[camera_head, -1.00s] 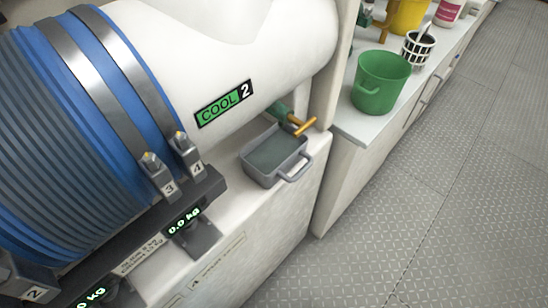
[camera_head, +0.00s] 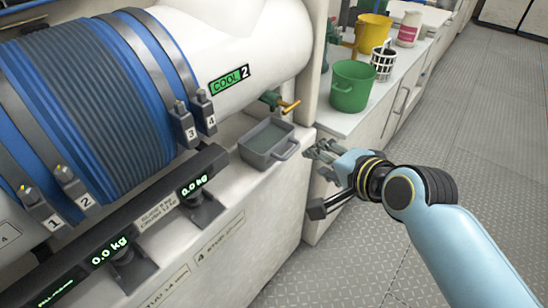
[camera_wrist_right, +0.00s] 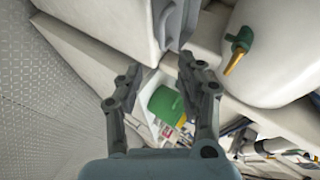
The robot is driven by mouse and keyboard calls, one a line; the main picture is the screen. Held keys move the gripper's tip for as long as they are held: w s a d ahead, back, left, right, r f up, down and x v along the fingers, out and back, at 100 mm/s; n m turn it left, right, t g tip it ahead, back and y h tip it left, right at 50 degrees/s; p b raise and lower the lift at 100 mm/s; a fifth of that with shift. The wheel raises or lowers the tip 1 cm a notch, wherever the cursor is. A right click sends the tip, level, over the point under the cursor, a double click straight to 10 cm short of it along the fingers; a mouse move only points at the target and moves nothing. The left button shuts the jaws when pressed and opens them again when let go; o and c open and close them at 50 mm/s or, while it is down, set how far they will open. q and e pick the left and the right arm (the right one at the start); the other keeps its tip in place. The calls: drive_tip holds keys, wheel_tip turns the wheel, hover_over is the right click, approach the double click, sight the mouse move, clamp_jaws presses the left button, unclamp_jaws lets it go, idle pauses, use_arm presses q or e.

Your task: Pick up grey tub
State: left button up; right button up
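The grey tub (camera_head: 256,157) sits on the white ledge below the green tap with the orange handle (camera_head: 279,103), its loop handle facing right. Whether it holds liquid is not clear. My right gripper (camera_head: 316,181) is open and empty, to the right of and lower than the tub, apart from it. In the right wrist view the gripper (camera_wrist_right: 160,72) shows its two fingers spread, with part of the tub (camera_wrist_right: 181,22) at the top edge beyond the fingertips. My left gripper is not in view.
A green bucket (camera_head: 352,88), a white basket (camera_head: 382,64) and a yellow bucket (camera_head: 373,34) stand on the counter at right. A black scale rail (camera_head: 146,222) with digital readouts runs left of the tub. The patterned floor (camera_head: 440,140) is clear.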

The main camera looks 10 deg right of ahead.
approach(293, 152)
wheel_tip(293, 152, down, 2)
drive_tip(key=w, duration=0.2)
drive_tip(key=x, duration=0.2)
drive_tip(key=b+x, duration=0.1)
drive_tip(key=x, duration=0.1)
drive_tip(key=b+x, duration=0.1)
drive_tip(key=x, duration=0.1)
drive_tip(key=shift+a+r, duration=0.2)
drive_tip(key=shift+a, duration=0.1)
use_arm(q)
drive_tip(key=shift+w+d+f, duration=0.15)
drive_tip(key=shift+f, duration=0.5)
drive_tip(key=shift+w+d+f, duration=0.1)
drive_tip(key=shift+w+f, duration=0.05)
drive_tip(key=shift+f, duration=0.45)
use_arm(e)
drive_tip(key=shift+w, duration=0.1)
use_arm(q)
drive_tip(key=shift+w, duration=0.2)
use_arm(e)
clamp_jaws()
